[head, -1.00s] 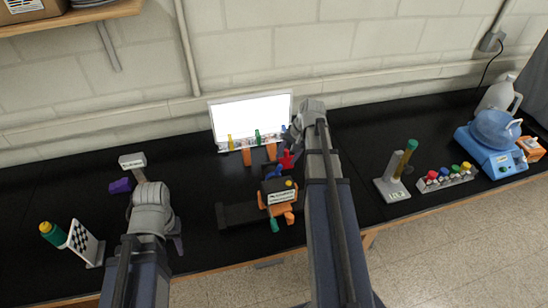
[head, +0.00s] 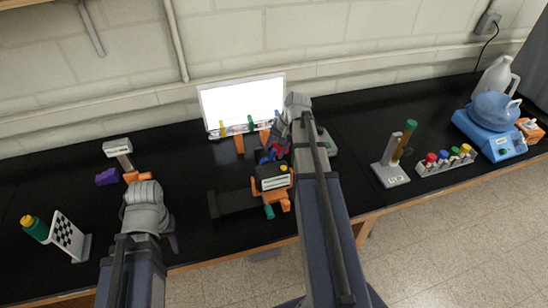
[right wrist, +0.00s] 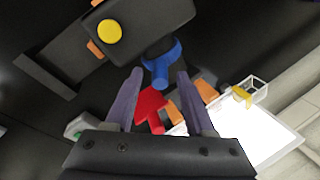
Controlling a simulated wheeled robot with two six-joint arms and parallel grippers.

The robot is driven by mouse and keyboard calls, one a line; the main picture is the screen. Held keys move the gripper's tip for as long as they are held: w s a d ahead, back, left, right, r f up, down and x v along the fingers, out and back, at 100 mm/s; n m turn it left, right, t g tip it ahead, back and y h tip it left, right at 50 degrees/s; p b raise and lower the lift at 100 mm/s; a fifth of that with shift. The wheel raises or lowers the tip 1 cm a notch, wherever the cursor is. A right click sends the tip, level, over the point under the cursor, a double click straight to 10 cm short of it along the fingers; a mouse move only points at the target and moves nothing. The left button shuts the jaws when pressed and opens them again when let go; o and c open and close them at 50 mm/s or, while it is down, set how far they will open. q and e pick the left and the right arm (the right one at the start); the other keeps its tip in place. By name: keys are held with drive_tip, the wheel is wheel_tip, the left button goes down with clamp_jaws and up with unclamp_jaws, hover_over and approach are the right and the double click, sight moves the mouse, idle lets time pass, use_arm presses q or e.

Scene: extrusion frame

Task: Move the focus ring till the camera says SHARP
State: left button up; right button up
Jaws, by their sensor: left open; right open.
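A dark camera body with an orange-framed label plate (head: 273,183) sits on the black bench in the head view; the label is too small to read. In the right wrist view its body (right wrist: 155,18) carries a yellow knob (right wrist: 109,32). A blue ring with a tab (right wrist: 174,50) and a red tabbed piece (right wrist: 151,103) lie along its front. I cannot tell which is the focus ring. My right gripper (right wrist: 159,76) is open, with the blue tab between its fingertips and the red piece further back between the fingers. My left gripper (head: 172,242) is open and mostly hidden by its wrist, well left of the camera.
A lit white panel (head: 243,102) stands behind. At left are a checkered board (head: 67,235), a green bottle (head: 36,230) and a small sign (head: 117,147). At right are a stand (head: 390,165), a rack of colored caps (head: 445,162) and a blue appliance (head: 490,130).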

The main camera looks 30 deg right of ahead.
drive_tip(key=shift+w+a+f, duration=0.1)
drive_tip(key=shift+f, duration=0.45)
clamp_jaws()
idle(1.0)
